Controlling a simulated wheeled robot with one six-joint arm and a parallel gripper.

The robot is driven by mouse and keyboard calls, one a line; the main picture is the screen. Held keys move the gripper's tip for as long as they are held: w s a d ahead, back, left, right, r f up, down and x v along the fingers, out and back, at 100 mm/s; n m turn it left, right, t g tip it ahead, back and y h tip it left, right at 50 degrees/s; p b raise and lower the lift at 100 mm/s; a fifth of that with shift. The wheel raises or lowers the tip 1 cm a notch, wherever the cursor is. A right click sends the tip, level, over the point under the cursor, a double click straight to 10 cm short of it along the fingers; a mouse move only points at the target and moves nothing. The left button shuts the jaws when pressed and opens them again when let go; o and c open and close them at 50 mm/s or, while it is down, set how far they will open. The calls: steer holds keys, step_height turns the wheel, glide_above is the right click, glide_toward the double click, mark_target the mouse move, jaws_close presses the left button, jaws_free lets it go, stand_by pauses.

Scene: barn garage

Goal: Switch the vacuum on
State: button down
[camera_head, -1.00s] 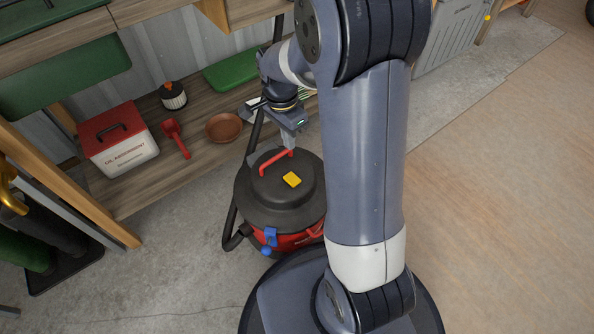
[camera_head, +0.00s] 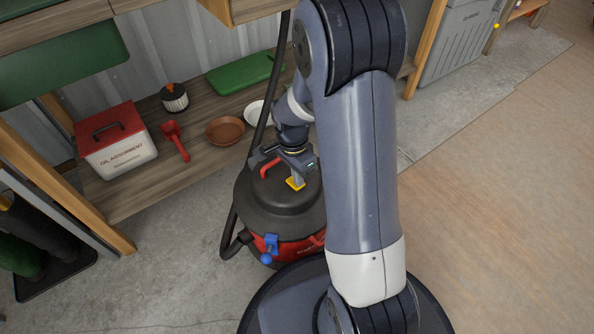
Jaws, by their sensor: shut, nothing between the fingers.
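The vacuum (camera_head: 265,217) stands on the concrete floor.
A low wooden shelf (camera_head: 130,205) behind holds an oil absorbent box (camera_head: 117,150), a red scoop (camera_head: 174,140), a brown bowl (camera_head: 225,130), a white dish (camera_head: 256,112) and a green case (camera_head: 240,74). The black hose (camera_head: 232,235) runs along the vacuum's left. The floor at right is clear.

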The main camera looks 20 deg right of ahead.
steer(key=shift+s+f, duration=0.1)
steer(key=shift+f, duration=0.1)
steer(key=shift+f, duration=0.15)
stand_by(0.3)
steer(key=shift+w+a+p, duration=0.25)
steer(key=shift+w+p, duration=0.15)
steer(key=shift+w, duration=0.35)
steer(key=shift+r, duration=0.3)
steer(key=shift+r+p, duration=0.25)
steer(key=shift+p, duration=0.05)
step_height(320, 180, up, 13)
steer(key=w+p, duration=0.1)
steer(key=p, duration=0.6)
steer(key=shift+w+a, duration=0.35)
steer(key=shift+w, duration=0.05)
